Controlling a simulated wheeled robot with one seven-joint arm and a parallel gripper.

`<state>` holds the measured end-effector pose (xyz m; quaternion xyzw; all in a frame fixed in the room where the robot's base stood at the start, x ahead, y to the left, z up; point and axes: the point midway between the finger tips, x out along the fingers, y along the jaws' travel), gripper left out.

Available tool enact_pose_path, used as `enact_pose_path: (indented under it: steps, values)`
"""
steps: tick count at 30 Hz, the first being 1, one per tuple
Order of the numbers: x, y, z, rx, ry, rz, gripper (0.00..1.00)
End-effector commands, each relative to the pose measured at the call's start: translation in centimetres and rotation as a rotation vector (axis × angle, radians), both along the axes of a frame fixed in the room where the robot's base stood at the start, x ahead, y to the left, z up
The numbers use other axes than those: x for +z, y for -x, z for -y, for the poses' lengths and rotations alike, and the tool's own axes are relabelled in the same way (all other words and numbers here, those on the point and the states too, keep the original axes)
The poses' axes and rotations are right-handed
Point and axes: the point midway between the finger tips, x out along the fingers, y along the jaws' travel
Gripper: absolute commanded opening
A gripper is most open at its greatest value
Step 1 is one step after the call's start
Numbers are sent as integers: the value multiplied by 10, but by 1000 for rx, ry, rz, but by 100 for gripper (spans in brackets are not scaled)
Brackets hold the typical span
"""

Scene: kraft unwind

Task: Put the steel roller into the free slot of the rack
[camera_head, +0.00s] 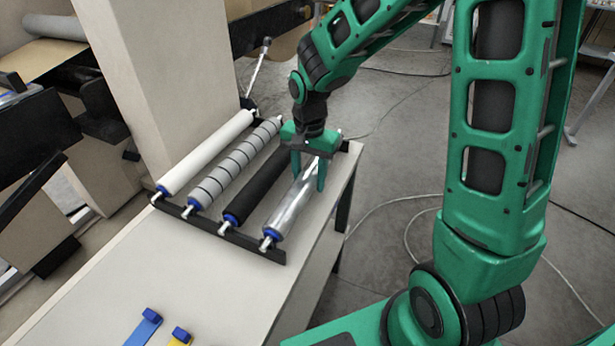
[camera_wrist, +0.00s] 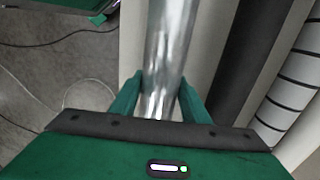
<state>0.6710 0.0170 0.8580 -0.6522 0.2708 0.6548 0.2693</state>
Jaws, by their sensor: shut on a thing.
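The steel roller (camera_head: 290,212) is shiny with blue end collars and lies at the right end of the black rack (camera_head: 232,236), beside the black roller. Its near end is at the rack's front rail; I cannot tell whether it is fully seated in the slot. My gripper (camera_head: 308,180) points down over the roller's far half and is shut on it, a finger on each side. In the wrist view the steel roller (camera_wrist: 168,60) runs up between the two green fingers (camera_wrist: 158,98). The roller's far end is partly hidden by my gripper.
A white roller (camera_head: 207,153), a grey striped roller (camera_head: 236,165) and a black roller (camera_head: 258,187) lie in the rack to the left. A blue tool (camera_head: 144,328) and a yellow one (camera_head: 180,337) lie at the table's (camera_head: 120,275) front. A beige machine column (camera_head: 150,90) stands behind left.

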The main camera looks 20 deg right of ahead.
Motion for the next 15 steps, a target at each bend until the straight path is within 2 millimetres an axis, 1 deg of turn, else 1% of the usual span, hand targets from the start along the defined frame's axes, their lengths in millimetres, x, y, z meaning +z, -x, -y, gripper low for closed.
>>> enact_pose_path:
  steps: [15]
  values:
    - [-4,-1,0,0,0,1,2]
